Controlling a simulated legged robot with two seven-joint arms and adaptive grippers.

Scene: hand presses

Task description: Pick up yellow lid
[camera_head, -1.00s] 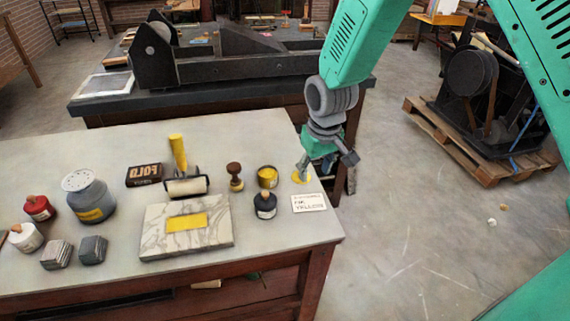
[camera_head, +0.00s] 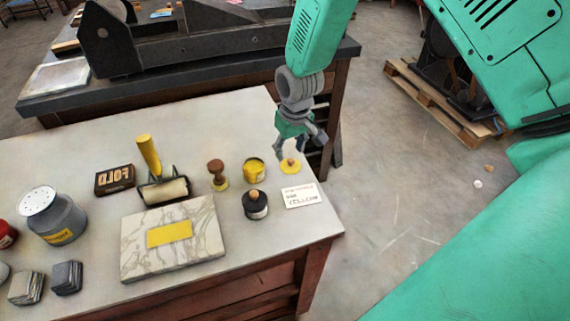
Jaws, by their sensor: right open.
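The yellow lid (camera_head: 290,167) lies flat on the light table near its right edge, with a small knob on top. My right gripper (camera_head: 291,152) points down just above the lid, its fingers spread to either side of the knob. It is open and empty. Whether a fingertip touches the lid I cannot tell. The open yellow ink can (camera_head: 254,170) stands just left of the lid. My left gripper is out of view.
A white card (camera_head: 302,196) and a dark bottle (camera_head: 256,206) are in front of the lid. A wooden-handled stamp (camera_head: 217,174), roller (camera_head: 163,189) and marble slab (camera_head: 172,239) are to the left. The table's right edge is close to the lid.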

